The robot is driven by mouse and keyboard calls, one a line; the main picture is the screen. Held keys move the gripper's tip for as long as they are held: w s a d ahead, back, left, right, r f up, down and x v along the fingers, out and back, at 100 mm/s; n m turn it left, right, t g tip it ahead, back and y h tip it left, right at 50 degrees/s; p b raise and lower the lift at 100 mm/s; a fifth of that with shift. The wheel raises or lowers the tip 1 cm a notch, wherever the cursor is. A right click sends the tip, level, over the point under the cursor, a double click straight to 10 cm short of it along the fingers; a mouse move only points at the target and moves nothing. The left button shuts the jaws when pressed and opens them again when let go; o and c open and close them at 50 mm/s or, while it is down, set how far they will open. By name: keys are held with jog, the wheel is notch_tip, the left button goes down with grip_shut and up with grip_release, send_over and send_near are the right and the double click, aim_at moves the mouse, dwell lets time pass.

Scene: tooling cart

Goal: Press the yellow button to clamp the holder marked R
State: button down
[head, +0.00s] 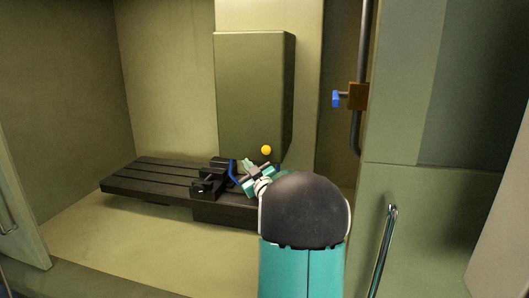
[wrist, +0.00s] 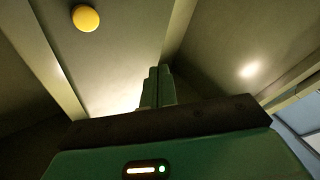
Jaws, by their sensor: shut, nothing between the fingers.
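The yellow button (head: 266,150) is a small round knob low on the front of the olive box-shaped head in the head view. It also shows in the wrist view (wrist: 86,18) at the upper left, apart from my fingertips. My gripper (head: 247,164) is shut and empty, just left of and a little below the button in the head view. In the wrist view its fingers (wrist: 157,75) are closed together. A holder marked R cannot be made out in either view.
A black slotted table (head: 140,181) with a dark vise (head: 205,187) lies below the olive housing (head: 250,95). A pipe with a blue-handled valve (head: 337,98) stands at right. Cabinet walls and a door handle (head: 385,240) bound the space.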

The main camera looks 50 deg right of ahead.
jog(key=shift+n+t, duration=0.3)
jog(key=shift+t, duration=0.3)
jog(key=s+d, duration=0.1)
jog(key=s+d+f, duration=0.1)
jog(key=d, duration=0.1)
jog(key=shift+s+d, duration=0.1)
jog(key=shift+s, duration=0.1)
send_near(262, 149)
jog(key=shift+a+r+x, duration=0.1)
jog(key=shift+a+x, duration=0.05)
jog(key=shift+x, duration=0.7)
jog(key=shift+a+r+x, duration=0.1)
jog(key=shift+a+x, duration=0.1)
jog(key=shift+x, duration=0.6)
jog(key=shift+a+r+x, duration=0.1)
jog(key=shift+a+x, duration=0.05)
jog(key=shift+x, duration=0.7)
jog(key=shift+w+f, duration=0.1)
jog(key=shift+w, duration=0.1)
jog(key=shift+w+d, duration=0.1)
jog(key=shift+d, duration=0.25)
jog(key=shift+w+d, duration=0.2)
jog(key=shift+d, duration=0.25)
jog(key=shift+a, duration=0.1)
jog(key=shift+s+a, duration=0.35)
jog(key=shift+a, duration=0.35)
